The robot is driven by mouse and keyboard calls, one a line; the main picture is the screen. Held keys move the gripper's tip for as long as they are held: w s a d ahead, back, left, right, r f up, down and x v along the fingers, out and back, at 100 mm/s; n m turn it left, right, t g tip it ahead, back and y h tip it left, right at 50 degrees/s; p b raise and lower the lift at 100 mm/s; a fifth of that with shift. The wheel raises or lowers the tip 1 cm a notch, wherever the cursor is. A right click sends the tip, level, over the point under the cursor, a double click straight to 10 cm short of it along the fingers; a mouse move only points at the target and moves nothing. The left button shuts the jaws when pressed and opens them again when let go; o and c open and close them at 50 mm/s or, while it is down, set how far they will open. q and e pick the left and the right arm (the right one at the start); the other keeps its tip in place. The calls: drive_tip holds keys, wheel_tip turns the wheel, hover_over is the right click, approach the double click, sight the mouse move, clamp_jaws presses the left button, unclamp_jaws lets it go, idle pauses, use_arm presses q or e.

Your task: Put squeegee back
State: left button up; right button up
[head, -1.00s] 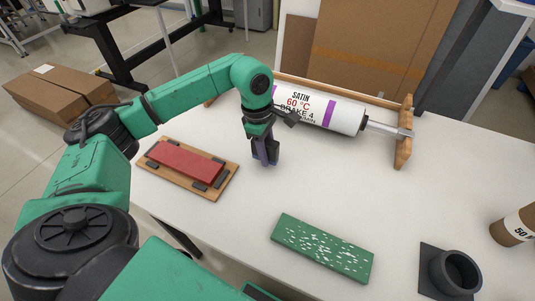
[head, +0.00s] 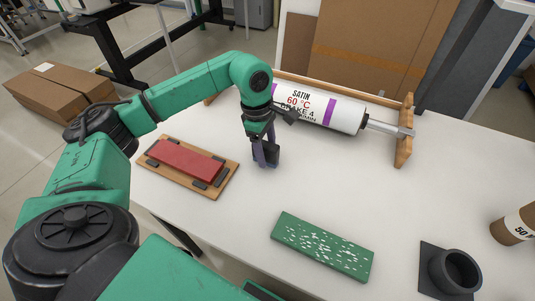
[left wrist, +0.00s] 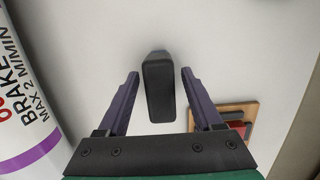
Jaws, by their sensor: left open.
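My left gripper (head: 265,160) points down at the white table, right of the wooden board. It also shows in the left wrist view (left wrist: 160,80), with its two purple fingers apart. Between them is a black block with rounded edges (left wrist: 160,88), with a narrow gap on each side. This may be the squeegee or its handle; I cannot tell for sure. In the head view it is mostly lost among the dark fingers. My right gripper is out of view.
A red block lies on a wooden board (head: 228,187) with black corner pieces. A white labelled roll (head: 340,112) on a wooden stand is close behind. A speckled green board (head: 322,247), a black cup holder (head: 455,272) and a brown cylinder (head: 514,226) are at right.

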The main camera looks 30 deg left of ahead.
use_arm(q)
drive_tip(key=r, duration=0.3)
drive_tip(key=a+r, duration=0.1)
drive_tip(key=r, duration=0.2)
drive_tip(key=r+b, duration=0.1)
drive_tip(key=r, duration=0.3)
drive_tip(key=shift+s+a+r, duration=0.1)
drive_tip(key=shift+a, duration=0.15)
